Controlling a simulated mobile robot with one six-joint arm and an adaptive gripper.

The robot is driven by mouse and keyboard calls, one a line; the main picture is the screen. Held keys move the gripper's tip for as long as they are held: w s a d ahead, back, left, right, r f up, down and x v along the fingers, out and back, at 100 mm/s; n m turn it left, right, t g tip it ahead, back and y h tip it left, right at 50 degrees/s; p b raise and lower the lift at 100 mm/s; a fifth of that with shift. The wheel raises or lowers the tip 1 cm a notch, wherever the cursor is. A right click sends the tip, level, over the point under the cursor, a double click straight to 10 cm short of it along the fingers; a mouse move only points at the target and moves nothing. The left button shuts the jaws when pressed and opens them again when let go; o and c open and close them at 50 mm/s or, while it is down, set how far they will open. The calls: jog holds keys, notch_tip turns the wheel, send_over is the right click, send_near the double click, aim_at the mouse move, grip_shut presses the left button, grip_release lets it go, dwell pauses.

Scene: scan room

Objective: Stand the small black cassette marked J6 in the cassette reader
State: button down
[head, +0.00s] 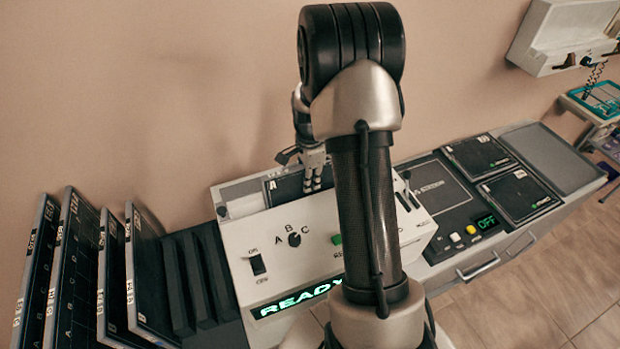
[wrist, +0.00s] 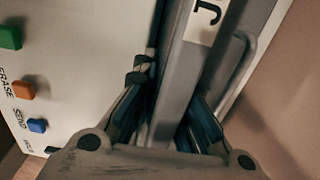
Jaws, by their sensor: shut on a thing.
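In the wrist view a dark grey cassette (wrist: 182,70) runs up between the fingers of my gripper (wrist: 178,105), with a white label showing a J; the rest of the label is cut off. My gripper is shut on this cassette. In the head view my gripper (head: 314,176) is over the back of the white cassette reader (head: 285,225), and the dark cassette (head: 286,189) shows beside it, upright at the reader's top. My arm hides part of the reader. I cannot tell how deep the cassette sits. The reader's display reads READY.
Several large dark cassettes (head: 82,258) stand in a slotted rack (head: 200,285) at the left. Two dark cassettes (head: 520,193) lie on the console at the right, beside a panel showing OFF. A wall unit (head: 563,35) hangs at the upper right. The wall is close behind the reader.

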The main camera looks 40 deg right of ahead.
jog(key=shift+f, duration=0.2)
jog(key=c, duration=1.5)
grip_release()
jog(key=shift+c, duration=0.2)
notch_tip(320, 180, up, 12)
jog(key=shift+r, duration=0.1)
notch_tip(320, 180, up, 6)
jog(key=p, duration=0.5)
